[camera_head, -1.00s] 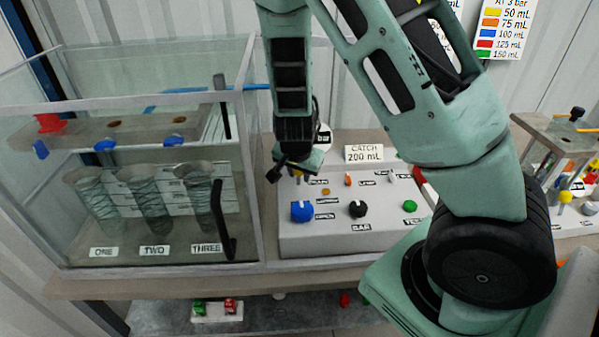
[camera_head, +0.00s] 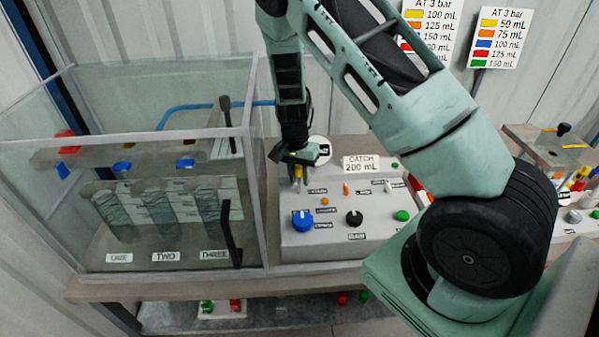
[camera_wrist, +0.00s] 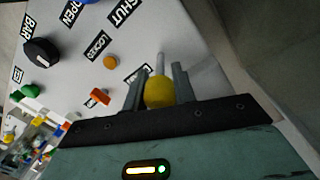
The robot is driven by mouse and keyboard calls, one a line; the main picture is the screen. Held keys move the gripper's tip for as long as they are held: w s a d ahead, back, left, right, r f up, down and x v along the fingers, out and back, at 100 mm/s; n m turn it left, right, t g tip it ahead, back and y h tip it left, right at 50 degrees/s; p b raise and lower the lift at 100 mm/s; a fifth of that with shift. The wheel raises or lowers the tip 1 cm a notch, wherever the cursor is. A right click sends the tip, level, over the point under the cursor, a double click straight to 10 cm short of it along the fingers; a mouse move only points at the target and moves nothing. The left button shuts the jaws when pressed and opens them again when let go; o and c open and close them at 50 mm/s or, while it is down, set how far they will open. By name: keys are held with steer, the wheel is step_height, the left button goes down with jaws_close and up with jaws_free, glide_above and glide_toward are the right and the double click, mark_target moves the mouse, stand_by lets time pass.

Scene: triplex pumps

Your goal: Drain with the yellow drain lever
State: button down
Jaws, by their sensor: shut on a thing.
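The yellow drain lever (camera_wrist: 160,92) shows in the wrist view as a yellow knob on a thin metal stem, between my two fingers. My gripper (camera_wrist: 158,88) is shut on it, one finger on each side. In the head view my gripper (camera_head: 299,178) is at the upper left of the grey control panel (camera_head: 335,243), and a bit of the yellow knob (camera_head: 299,172) shows there. The glass tank at left holds three clear tubes labelled ONE (camera_head: 117,215), TWO (camera_head: 162,208) and THREE (camera_head: 207,205).
The panel also has a blue knob (camera_head: 302,221), a black knob (camera_head: 354,218), a green button (camera_head: 401,216) and an orange lever (camera_head: 346,188). A sign (camera_head: 362,163) reads CATCH 200 mL. The glass tank's black handle (camera_head: 231,232) stands close left of the panel.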

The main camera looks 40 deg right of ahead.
steer(key=c, duration=1.1)
jaws_free()
steer(key=shift+c, duration=0.2)
steer(key=shift+w+r, duration=0.15)
steer(key=shift+r, duration=0.4)
steer(key=r+b, duration=0.1)
steer(key=r, duration=0.6)
steer(key=w+r+b, duration=0.1)
steer(key=r, duration=0.3)
steer(key=shift+a+b, duration=0.1)
steer(key=shift+b, duration=0.2)
